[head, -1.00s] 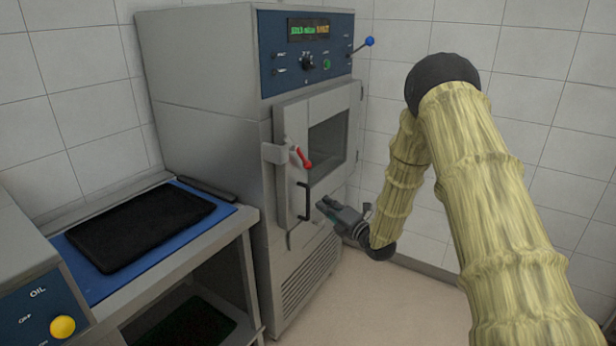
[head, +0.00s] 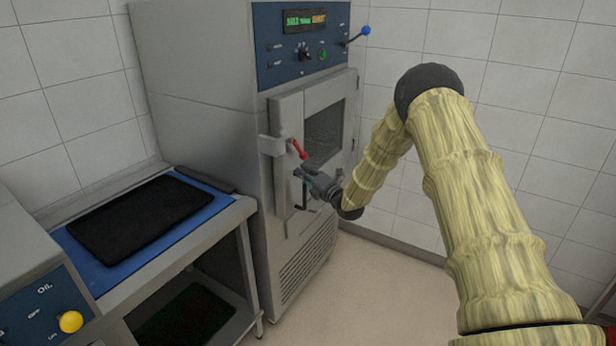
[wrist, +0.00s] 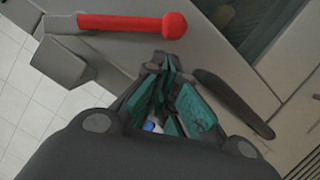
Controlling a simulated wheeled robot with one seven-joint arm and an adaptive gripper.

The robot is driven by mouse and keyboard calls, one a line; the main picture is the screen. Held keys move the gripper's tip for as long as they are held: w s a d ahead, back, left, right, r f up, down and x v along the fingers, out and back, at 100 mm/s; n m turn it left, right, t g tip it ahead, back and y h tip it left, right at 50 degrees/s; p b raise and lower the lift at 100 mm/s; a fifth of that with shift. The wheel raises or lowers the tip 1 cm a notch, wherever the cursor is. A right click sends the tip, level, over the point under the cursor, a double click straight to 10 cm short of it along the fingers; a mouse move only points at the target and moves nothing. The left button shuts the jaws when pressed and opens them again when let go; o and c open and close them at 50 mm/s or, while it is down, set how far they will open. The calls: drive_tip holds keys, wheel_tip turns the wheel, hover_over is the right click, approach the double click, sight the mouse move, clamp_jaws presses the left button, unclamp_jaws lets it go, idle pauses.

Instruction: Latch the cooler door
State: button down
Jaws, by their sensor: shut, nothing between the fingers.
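The cooler (head: 200,110) is a tall grey cabinet with a windowed door (head: 287,113). The door lies against the cabinet front; I cannot tell whether a thin gap is left. A red latch lever (head: 299,149) on a grey block at the door's left edge slants down to the right. It crosses the top of the wrist view (wrist: 125,22). My gripper (head: 301,175) is shut and empty, just below the lever and apart from it in the wrist view (wrist: 163,68). The black door handle (head: 304,196) is beside the fingers, to their right in the wrist view (wrist: 235,103).
A steel table (head: 240,212) with a black tray (head: 140,215) on a blue mat stands left of the cooler. A blue-knobbed lever (head: 365,31) sticks out at the panel's right. A unit with a yellow knob (head: 70,321) is front left. The floor before the cooler is clear.

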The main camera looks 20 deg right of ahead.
drive_tip(key=shift+w+d+r, duration=0.2)
drive_tip(key=shift+w, duration=0.2)
drive_tip(key=shift+w+d+r, duration=0.15)
drive_tip(key=shift+w+d, duration=0.05)
drive_tip(key=shift+w, duration=0.2)
drive_tip(key=shift+w+d+n+b, duration=0.35)
drive_tip(key=shift+d+n+b, duration=0.35)
drive_tip(key=shift+b, duration=0.7)
drive_tip(key=w+d+r+n+y+b, duration=0.3)
drive_tip(key=n+b, duration=0.9)
drive_tip(key=b, duration=0.6)
drive_tip(key=shift+w+d+r+y+b, duration=0.3)
drive_tip(key=shift+d+r+y, duration=0.7)
drive_tip(key=shift+r, duration=0.45)
drive_tip(key=shift+a, duration=0.1)
